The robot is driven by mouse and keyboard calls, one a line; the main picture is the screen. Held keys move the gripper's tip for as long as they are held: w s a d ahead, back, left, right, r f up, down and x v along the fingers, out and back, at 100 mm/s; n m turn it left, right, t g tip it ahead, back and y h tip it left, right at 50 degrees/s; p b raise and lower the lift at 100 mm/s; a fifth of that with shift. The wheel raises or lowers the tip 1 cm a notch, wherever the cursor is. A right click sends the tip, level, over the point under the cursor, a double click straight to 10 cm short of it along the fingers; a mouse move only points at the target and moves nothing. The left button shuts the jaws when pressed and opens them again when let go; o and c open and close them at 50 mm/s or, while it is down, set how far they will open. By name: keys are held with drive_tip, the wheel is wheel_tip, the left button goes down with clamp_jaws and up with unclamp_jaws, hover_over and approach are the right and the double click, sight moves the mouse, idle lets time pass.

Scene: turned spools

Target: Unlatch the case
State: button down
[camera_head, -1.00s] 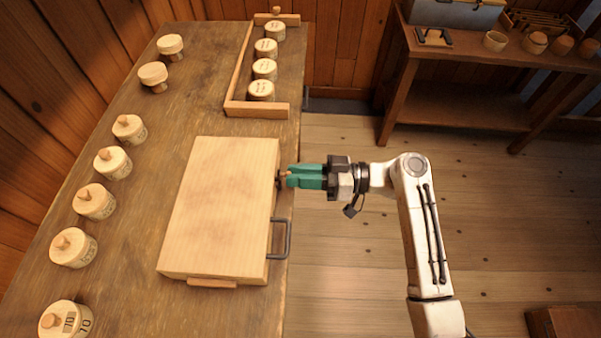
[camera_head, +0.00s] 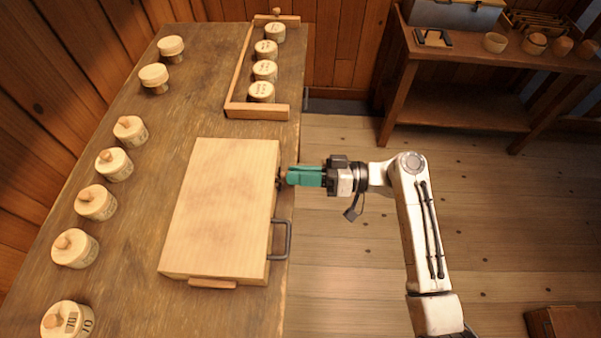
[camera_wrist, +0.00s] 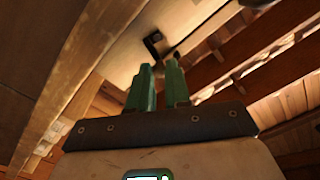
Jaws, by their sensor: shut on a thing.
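The case (camera_head: 222,210) is a pale wooden box lying closed and flat on the workbench. A dark metal handle (camera_head: 289,240) sticks out from its right side. A small brown latch knob (camera_head: 281,178) is on the same side, farther back than the handle. My gripper (camera_head: 290,177) has green fingers and reaches in from the right, shut on the latch knob at the case's edge. In the wrist view the fingers (camera_wrist: 158,88) point up toward the wood; the grip on the knob is not clear there.
Several lidded round spools stand along the bench's left side, such as one at the front (camera_head: 67,318). A wooden rack (camera_head: 232,108) with several spools is behind the case. A side table (camera_head: 470,48) with bowls stands at the back right.

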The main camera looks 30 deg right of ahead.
drive_tip(key=shift+w+d+f+m+p, duration=0.15)
drive_tip(key=shift+f+m+p, duration=0.25)
drive_tip(key=shift+m, duration=1)
drive_tip(key=shift+w+d+f+m+p, duration=0.1)
drive_tip(key=shift+w+f+m+p, duration=0.3)
drive_tip(key=shift+m, duration=1)
drive_tip(key=shift+s+d+f+m+p, duration=0.15)
drive_tip(key=shift+m+p, duration=0.4)
drive_tip(key=shift+m, duration=0.85)
drive_tip(key=shift+w, duration=0.1)
drive_tip(key=c, duration=1.1)
unclamp_jaws()
drive_tip(key=shift+o, duration=0.2)
drive_tip(key=b+v, duration=0.2)
drive_tip(key=v, duration=0.8)
drive_tip(key=shift+s+d, duration=0.25)
drive_tip(key=shift+d, duration=0.05)
